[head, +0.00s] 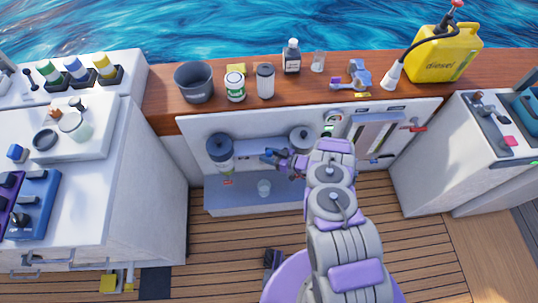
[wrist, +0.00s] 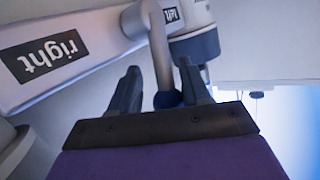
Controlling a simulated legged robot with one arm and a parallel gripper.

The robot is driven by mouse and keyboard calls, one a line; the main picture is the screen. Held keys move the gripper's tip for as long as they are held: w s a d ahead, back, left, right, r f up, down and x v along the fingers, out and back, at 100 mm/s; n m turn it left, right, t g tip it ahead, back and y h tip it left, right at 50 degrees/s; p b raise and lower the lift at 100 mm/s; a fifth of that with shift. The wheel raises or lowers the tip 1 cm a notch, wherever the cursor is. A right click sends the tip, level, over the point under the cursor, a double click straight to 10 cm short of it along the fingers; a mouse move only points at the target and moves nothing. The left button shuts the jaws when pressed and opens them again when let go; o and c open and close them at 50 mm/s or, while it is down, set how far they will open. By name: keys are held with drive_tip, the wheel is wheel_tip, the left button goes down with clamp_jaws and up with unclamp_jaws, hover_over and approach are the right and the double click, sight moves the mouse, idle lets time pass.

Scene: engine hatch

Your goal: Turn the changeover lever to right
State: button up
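The changeover lever (wrist: 160,50) shows in the wrist view as a thin grey rod with a round dark-blue knob (wrist: 168,99) at its end. The knob sits between the two fingers of my gripper (wrist: 160,75), which are apart with visible gaps beside the rod. A "right" label (wrist: 45,58) is on the pale bar at the left, and a "left" label (wrist: 171,15) is near the top centre. In the head view my gripper (head: 273,156) is between the two filter units in the open hatch; I cannot make out the lever there.
The left filter unit (head: 220,150) and right filter unit (head: 302,138) flank my gripper. A clear cup (head: 264,188) stands on the hatch floor below. Bottles, a bucket (head: 194,82) and a yellow diesel can (head: 443,55) stand on the wooden ledge above.

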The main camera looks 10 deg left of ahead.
drive_tip(key=shift+s+f, duration=0.1)
drive_tip(key=p+v, duration=0.3)
drive_tip(key=v, duration=1.4)
drive_tip(key=shift+d, duration=0.15)
drive_tip(key=shift+c, duration=0.2)
